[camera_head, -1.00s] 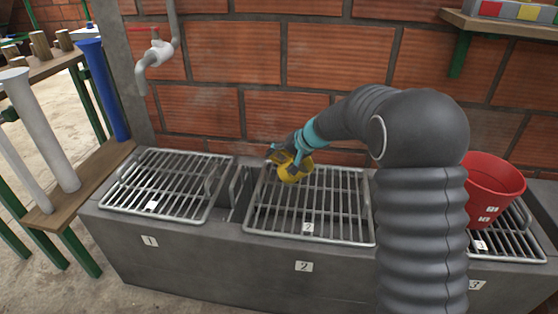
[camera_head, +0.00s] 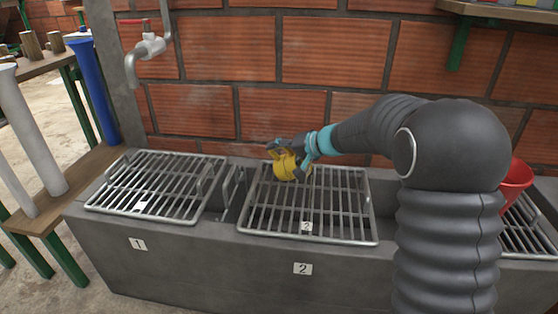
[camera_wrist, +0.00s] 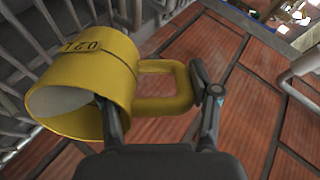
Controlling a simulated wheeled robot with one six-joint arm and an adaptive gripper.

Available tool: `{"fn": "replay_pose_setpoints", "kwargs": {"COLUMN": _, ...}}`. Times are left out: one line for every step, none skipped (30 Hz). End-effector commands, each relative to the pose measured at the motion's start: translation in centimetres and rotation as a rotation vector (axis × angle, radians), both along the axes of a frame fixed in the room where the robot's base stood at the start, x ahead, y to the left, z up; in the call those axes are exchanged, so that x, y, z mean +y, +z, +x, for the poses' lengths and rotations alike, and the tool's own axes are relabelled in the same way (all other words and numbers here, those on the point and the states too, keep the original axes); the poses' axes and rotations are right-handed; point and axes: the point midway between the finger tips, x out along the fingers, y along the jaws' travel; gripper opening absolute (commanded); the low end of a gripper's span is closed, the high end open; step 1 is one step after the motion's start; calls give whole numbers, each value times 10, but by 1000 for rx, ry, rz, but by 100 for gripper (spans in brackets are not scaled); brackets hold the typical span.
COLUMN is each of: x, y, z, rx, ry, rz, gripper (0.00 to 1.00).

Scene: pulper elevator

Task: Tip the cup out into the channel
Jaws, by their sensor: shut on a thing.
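A yellow cup (camera_head: 285,165) is held up near the left back part of grate 2 (camera_head: 248,215) in the head view. My gripper (camera_head: 299,147) is shut on its handle. In the wrist view the cup (camera_wrist: 85,75) fills the left side and its handle (camera_wrist: 165,105) lies between my fingers (camera_wrist: 165,115). The cup is tilted there, its pale inside showing at the lower left; I see no contents. A narrow gap (camera_head: 232,192) between grates 1 and 2 looks like the channel, but I cannot be sure.
Grate 1 (camera_head: 150,190) lies at the left of the grey concrete trough (camera_head: 200,262). A tap (camera_head: 147,50) hangs above it. A red bucket (camera_head: 516,182) stands at the right, partly hidden by my arm. A brick wall (camera_head: 330,50) closes off the back.

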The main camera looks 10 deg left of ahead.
Motion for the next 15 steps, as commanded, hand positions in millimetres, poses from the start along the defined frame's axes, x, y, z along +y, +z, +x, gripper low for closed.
{"fn": "replay_pose_setpoints", "kwargs": {"x": -1, "y": -4, "z": 0, "rx": -7, "ry": -2, "rz": 11, "gripper": 0}}
{"fn": "replay_pose_setpoints", "kwargs": {"x": -2, "y": -4, "z": 0, "rx": -10, "ry": -3, "rz": 18, "gripper": 0}}
{"fn": "replay_pose_setpoints", "kwargs": {"x": -2, "y": -4, "z": 0, "rx": -15, "ry": -2, "rz": 28, "gripper": 0}}
{"fn": "replay_pose_setpoints", "kwargs": {"x": -3, "y": -4, "z": -1, "rx": -17, "ry": -1, "rz": 36, "gripper": 0}}
{"fn": "replay_pose_setpoints", "kwargs": {"x": -3, "y": -3, "z": -1, "rx": -21, "ry": -2, "rz": 44, "gripper": 0}}
{"fn": "replay_pose_setpoints", "kwargs": {"x": -3, "y": -3, "z": -1, "rx": -26, "ry": -1, "rz": 54, "gripper": 0}}
{"fn": "replay_pose_setpoints", "kwargs": {"x": -4, "y": -3, "z": -1, "rx": -30, "ry": -2, "rz": 60, "gripper": 0}}
{"fn": "replay_pose_setpoints", "kwargs": {"x": -4, "y": -2, "z": -2, "rx": -34, "ry": -1, "rz": 68, "gripper": 0}}
{"fn": "replay_pose_setpoints", "kwargs": {"x": -5, "y": -2, "z": -2, "rx": -38, "ry": -2, "rz": 78, "gripper": 0}}
{"fn": "replay_pose_setpoints", "kwargs": {"x": -5, "y": -2, "z": -2, "rx": -41, "ry": 0, "rz": 86, "gripper": 0}}
{"fn": "replay_pose_setpoints", "kwargs": {"x": -5, "y": -2, "z": -2, "rx": -46, "ry": -1, "rz": 94, "gripper": 0}}
{"fn": "replay_pose_setpoints", "kwargs": {"x": -6, "y": -2, "z": -2, "rx": -52, "ry": -2, "rz": 104, "gripper": 0}}
{"fn": "replay_pose_setpoints", "kwargs": {"x": -7, "y": -2, "z": -3, "rx": -55, "ry": -1, "rz": 111, "gripper": 0}}
{"fn": "replay_pose_setpoints", "kwargs": {"x": -7, "y": -2, "z": -3, "rx": -59, "ry": -2, "rz": 119, "gripper": 0}}
{"fn": "replay_pose_setpoints", "kwargs": {"x": -8, "y": -1, "z": -3, "rx": -64, "ry": -2, "rz": 132, "gripper": 0}}
